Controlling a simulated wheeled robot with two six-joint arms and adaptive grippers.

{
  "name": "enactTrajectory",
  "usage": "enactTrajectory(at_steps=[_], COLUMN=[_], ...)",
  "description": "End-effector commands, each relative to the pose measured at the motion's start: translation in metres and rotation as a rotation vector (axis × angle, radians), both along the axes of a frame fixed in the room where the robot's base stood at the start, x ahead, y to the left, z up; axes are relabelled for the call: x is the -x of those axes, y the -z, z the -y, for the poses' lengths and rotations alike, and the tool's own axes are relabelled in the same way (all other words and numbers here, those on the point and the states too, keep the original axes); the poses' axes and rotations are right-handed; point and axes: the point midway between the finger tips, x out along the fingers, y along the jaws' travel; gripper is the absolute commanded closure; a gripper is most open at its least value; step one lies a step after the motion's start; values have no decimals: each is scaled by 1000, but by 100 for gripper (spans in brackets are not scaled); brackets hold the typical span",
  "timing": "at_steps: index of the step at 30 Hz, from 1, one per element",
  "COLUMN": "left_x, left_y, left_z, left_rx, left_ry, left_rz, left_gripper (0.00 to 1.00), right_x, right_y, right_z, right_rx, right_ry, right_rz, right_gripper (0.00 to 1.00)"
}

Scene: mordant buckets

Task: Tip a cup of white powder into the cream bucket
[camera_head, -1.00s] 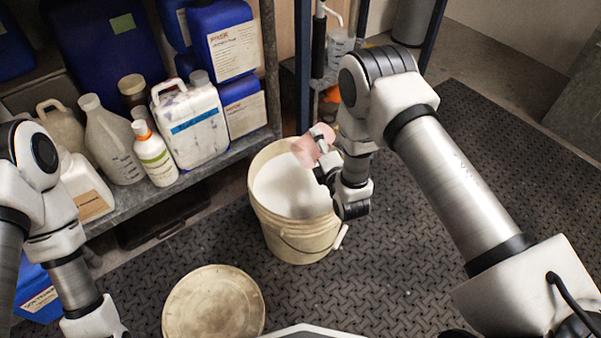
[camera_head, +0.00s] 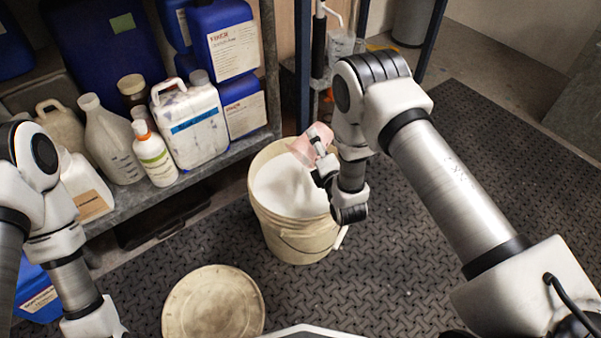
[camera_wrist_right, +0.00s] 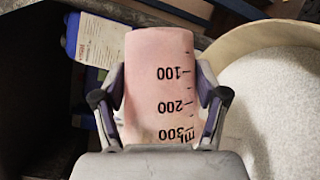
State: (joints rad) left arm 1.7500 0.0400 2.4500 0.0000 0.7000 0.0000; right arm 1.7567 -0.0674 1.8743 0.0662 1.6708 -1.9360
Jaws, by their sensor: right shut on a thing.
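The cream bucket (camera_head: 296,232) stands upright on the dark mat, with white material filling its inside (camera_head: 290,187). My right gripper (camera_head: 318,148) is over the bucket's far right rim, shut on a pinkish measuring cup (camera_head: 305,150). The cup is tilted in the head view. In the right wrist view the cup (camera_wrist_right: 160,85) sits between both fingers, its printed scale upside down, beside the bucket's rim (camera_wrist_right: 262,38). The cup's inside is hidden, so I cannot tell whether powder is in it. My left arm is at the left; its gripper is out of the picture.
A round lid (camera_head: 213,303) lies on the mat in front of the bucket. A metal shelf (camera_head: 140,203) at the left holds several bottles and a white jerrycan (camera_head: 190,125). The mat (camera_head: 470,150) is clear on the right.

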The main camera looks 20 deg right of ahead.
Motion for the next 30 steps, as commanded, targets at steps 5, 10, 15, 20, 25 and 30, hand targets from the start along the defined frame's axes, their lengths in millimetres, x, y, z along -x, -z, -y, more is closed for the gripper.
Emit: enactTrajectory(at_steps=[5, 10, 15, 20, 25, 30], left_x=[0, 0, 0, 0, 0, 0], left_y=[1, 1, 2, 3, 3, 4], left_z=[0, 0, 0, 0, 0, 0], left_rx=[0, 0, 0, 0, 0, 0], left_ry=[0, 0, 0, 0, 0, 0], left_rz=[0, 0, 0, 0, 0, 0], left_gripper=[60, 60, 60, 60, 60, 60], right_x=[1, 1, 2, 2, 3, 4], right_y=[0, -1, -2, -2, -3, -4], right_z=[-1, -2, -3, -4, -5, -6], right_rx=[19, 34, 51, 66, 82, 98], right_ry=[0, 0, 0, -1, 0, 0], right_rz=[11, 20, 30, 39, 48, 59], right_gripper=[62, 62, 62, 62, 62, 62])
